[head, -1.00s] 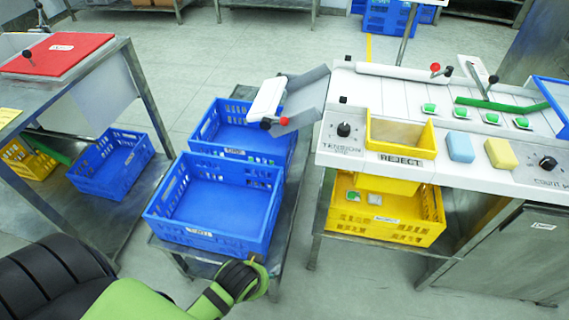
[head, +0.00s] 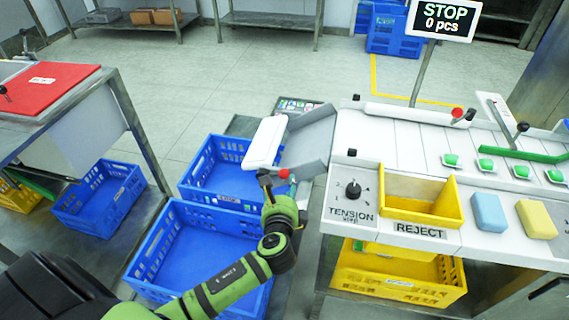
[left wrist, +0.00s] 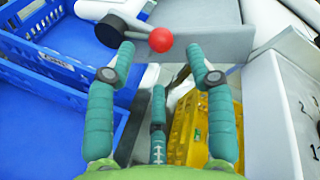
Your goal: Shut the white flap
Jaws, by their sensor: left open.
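The white flap (head: 265,141) stands at the lower left end of the grey chute (head: 308,140), above the blue crates. A lever with a red knob (head: 284,173) sits at its near end. In the left wrist view the red knob (left wrist: 161,40) shows just beyond and between my fingertips, with part of the white flap (left wrist: 110,9) behind it. My left gripper (head: 270,184) is open and close to the knob, its fingers spread and empty (left wrist: 161,62). Whether a finger touches the lever is unclear. My right gripper is out of view.
A blue crate (head: 163,250) stands below my arm, with another blue crate (head: 190,165) behind it. The white machine top (head: 350,228) with a yellow reject bin (head: 425,216) is close on the right. A sign (head: 443,18) reads STOP, 0 pcs.

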